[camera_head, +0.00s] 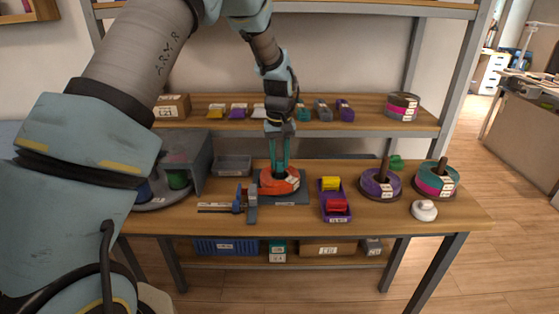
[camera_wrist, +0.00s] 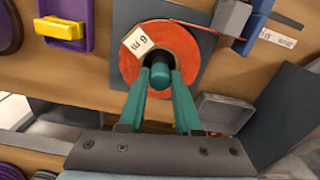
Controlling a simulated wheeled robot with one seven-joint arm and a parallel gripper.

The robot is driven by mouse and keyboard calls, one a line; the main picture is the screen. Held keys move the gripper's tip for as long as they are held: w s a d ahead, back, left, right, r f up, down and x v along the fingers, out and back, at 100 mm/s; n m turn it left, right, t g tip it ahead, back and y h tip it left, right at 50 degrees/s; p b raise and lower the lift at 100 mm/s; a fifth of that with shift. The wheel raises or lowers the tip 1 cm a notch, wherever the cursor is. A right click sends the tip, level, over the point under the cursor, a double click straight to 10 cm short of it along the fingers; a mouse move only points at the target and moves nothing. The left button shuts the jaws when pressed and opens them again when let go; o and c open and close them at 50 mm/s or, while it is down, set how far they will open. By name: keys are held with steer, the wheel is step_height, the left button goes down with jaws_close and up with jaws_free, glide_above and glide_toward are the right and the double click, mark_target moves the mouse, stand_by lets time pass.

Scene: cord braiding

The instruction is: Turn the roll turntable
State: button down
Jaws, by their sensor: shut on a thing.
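An orange roll (camera_head: 279,182) with a white label lies flat on a dark square plate (camera_head: 301,198) in the middle of the table. A dark post (camera_wrist: 160,76) stands in the roll's centre hole in the wrist view. My gripper (camera_head: 279,167) points straight down over the roll, its teal fingers close on both sides of the post; it also shows in the wrist view (camera_wrist: 161,82). A round grey base (camera_head: 155,204) with purple and green spools stands at the left under a grey housing (camera_head: 193,150), partly hidden by my arm. I cannot tell which of these is the turntable.
A blue and grey clamp (camera_head: 245,200) stands left of the plate; a thin red cord runs to it. A purple tray (camera_head: 334,204) with red and yellow pieces, a purple roll (camera_head: 380,183) and a pink-teal roll (camera_head: 437,181) stand to the right. A white button-like piece (camera_head: 424,210) is at front right.

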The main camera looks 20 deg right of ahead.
steer(key=c, duration=0.6)
jaws_free()
steer(key=shift+r, duration=0.1)
step_height(320, 180, up, 11)
steer(key=b, duration=0.2)
